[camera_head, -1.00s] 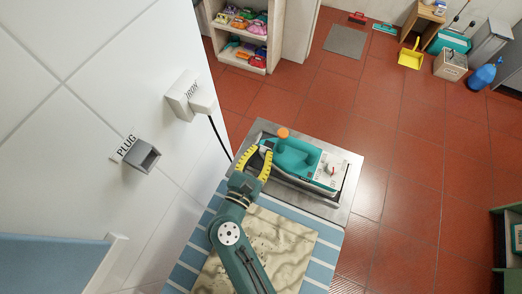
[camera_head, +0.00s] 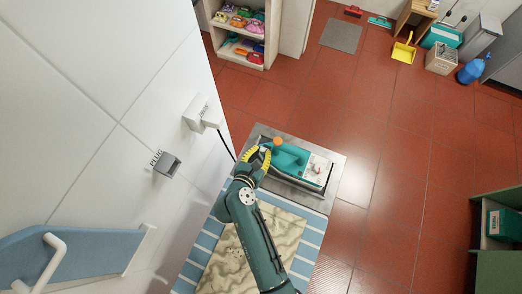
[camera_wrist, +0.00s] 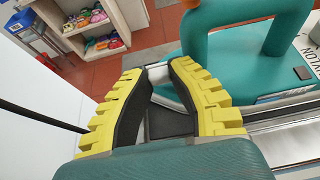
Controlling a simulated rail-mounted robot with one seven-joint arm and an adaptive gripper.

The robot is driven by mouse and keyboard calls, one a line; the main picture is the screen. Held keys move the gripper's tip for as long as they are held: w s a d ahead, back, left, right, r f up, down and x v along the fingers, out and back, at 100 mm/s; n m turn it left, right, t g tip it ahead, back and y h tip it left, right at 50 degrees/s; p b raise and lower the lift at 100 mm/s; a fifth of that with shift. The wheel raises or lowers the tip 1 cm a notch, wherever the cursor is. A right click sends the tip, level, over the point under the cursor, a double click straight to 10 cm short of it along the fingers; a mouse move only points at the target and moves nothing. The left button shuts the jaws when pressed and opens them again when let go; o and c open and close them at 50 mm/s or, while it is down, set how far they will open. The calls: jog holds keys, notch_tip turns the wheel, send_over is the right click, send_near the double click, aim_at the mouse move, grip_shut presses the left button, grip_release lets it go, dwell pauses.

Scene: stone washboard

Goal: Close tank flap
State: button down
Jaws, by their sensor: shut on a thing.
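A teal iron (camera_head: 291,159) with a pale control panel rests on a metal plate (camera_head: 334,170). An orange cap (camera_head: 277,141) stands out at its left end, and the cap's edge shows at the top of the wrist view. My gripper (camera_head: 258,153), with yellow ribbed fingers, is at this left end, just beside the orange cap. In the wrist view my gripper (camera_wrist: 160,70) is closed around a light grey piece (camera_wrist: 158,74) by the teal body (camera_wrist: 220,62). I cannot tell whether this piece is the tank flap, as the fingers hide much of it.
A white wall with a plug box (camera_head: 167,165) and an iron socket (camera_head: 203,113) is on the left, with a dark cord running down from the socket. A striped board with a patterned cloth (camera_head: 285,232) lies in front of the plate. The red tiled floor (camera_head: 400,140) is open at right.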

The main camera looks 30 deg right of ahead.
jog(key=c, duration=0.9)
grip_release()
jog(key=v, duration=1.2)
jog(key=shift+f, duration=0.1)
jog(key=shift+d, duration=0.1)
